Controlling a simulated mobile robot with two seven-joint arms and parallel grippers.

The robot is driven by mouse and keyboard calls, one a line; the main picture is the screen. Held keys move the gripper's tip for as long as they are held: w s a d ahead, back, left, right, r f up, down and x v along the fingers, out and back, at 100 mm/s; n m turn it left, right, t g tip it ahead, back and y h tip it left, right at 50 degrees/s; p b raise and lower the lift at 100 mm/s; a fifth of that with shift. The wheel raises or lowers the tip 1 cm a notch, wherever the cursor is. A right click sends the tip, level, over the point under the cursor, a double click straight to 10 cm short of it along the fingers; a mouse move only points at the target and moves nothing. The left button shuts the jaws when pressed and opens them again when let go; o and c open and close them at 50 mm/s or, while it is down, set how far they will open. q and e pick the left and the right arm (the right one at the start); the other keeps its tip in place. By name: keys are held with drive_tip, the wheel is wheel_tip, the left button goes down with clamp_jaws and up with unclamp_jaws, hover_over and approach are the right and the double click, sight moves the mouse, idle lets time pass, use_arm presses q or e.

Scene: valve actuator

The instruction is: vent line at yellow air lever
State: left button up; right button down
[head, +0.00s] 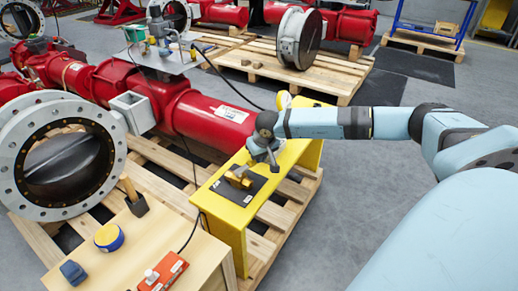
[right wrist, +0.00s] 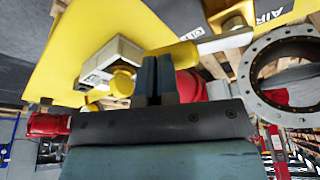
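In the head view the brass-yellow valve (head: 239,178) sits on a dark plate on the yellow stand. My right gripper (head: 272,160) is just above and right of it, pointing down. My left gripper is not in view.
The yellow stand (head: 229,214) is on a wooden pallet (head: 278,214) beside the red actuator (head: 205,118). A grey flanged valve (head: 105,165) stands at left. A wooden bench (head: 205,258) at front holds a red box (head: 162,272) and a blue-yellow roll (head: 109,237). A black hose runs nearby.

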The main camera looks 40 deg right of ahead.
drive_tip(key=shift+w+d, duration=0.2)
drive_tip(key=shift+w, duration=0.4)
idle(0.5)
